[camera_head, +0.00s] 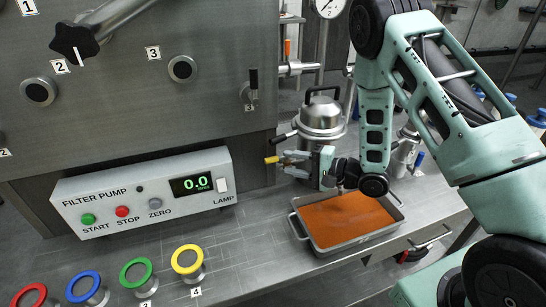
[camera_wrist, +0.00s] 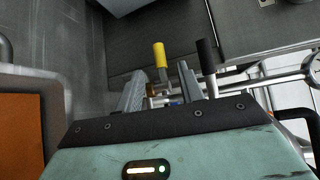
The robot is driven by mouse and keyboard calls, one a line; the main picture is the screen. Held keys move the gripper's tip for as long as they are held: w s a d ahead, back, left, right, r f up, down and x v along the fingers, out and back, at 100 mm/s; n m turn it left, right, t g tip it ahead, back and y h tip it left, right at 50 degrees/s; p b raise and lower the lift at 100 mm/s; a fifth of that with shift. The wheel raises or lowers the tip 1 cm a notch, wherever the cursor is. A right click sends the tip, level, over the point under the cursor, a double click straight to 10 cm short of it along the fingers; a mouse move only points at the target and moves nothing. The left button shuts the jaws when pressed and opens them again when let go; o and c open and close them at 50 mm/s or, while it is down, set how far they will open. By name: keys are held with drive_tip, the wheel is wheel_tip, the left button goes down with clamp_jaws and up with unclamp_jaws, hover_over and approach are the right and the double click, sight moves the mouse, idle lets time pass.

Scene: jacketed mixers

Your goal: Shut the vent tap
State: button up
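A yellow-handled tap lever (camera_head: 272,160) and a black-handled one (camera_head: 281,138) stick out at the left of a steel lidded pot (camera_head: 321,119). I cannot read a label that says which is the vent tap. My gripper (camera_head: 286,162) is in front of the pot, its fingers pointing left at the yellow lever. In the wrist view, the yellow handle (camera_wrist: 160,54) shows beyond and between the two grey fingers of my gripper (camera_wrist: 162,88), which stand apart. The black handle (camera_wrist: 207,56) shows just right of the right finger. The tap bodies are mostly hidden.
A grey tray (camera_head: 350,243) with an orange surface stands on the bench below my gripper. The filter pump box (camera_head: 145,190) and several coloured rings, such as the yellow one (camera_head: 187,259), are at left. A steel panel (camera_head: 200,120) rises behind.

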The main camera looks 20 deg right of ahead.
sight(277, 160)
drive_tip(key=p+x, duration=0.1)
drive_tip(key=x, duration=0.5)
drive_tip(key=shift+w+a, duration=0.1)
drive_tip(key=shift+a, duration=0.05)
clamp_jaws()
